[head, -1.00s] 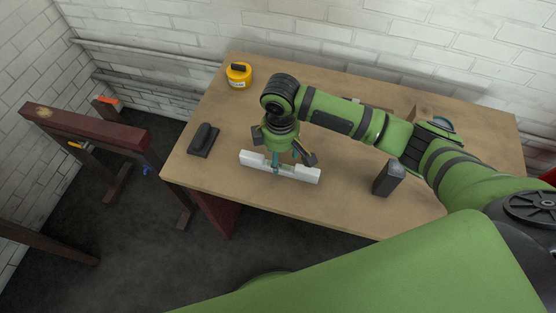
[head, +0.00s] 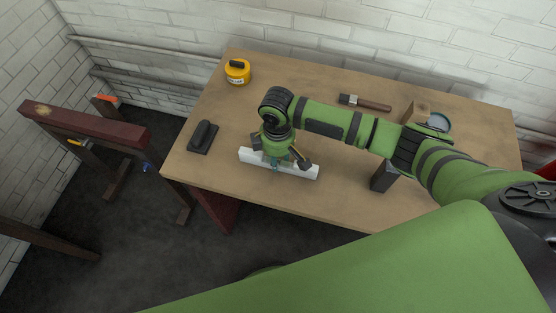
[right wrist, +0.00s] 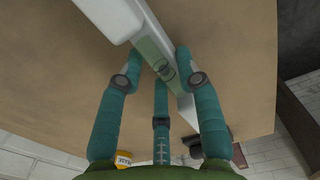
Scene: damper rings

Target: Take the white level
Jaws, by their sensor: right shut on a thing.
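The white level (head: 302,172) is a long pale bar near the front edge of the workbench. My right gripper (head: 276,167) is over its middle from above, with its teal fingertips down at the bar. In the right wrist view the level (right wrist: 113,18) runs from the top left down toward the middle, with a greenish vial window. The right gripper's fingers (right wrist: 160,65) are shut on it, with fingers on both sides of the bar. The level appears to rest on the bench; a small gap beneath it cannot be ruled out. My left gripper is not in view.
On the workbench (head: 340,198) stand a black float (head: 203,137), a yellow round container (head: 238,72), a brush (head: 365,103), a dark block (head: 382,178) and a wooden block (head: 417,110). A sawhorse (head: 85,125) stands left. The bench's middle front is clear.

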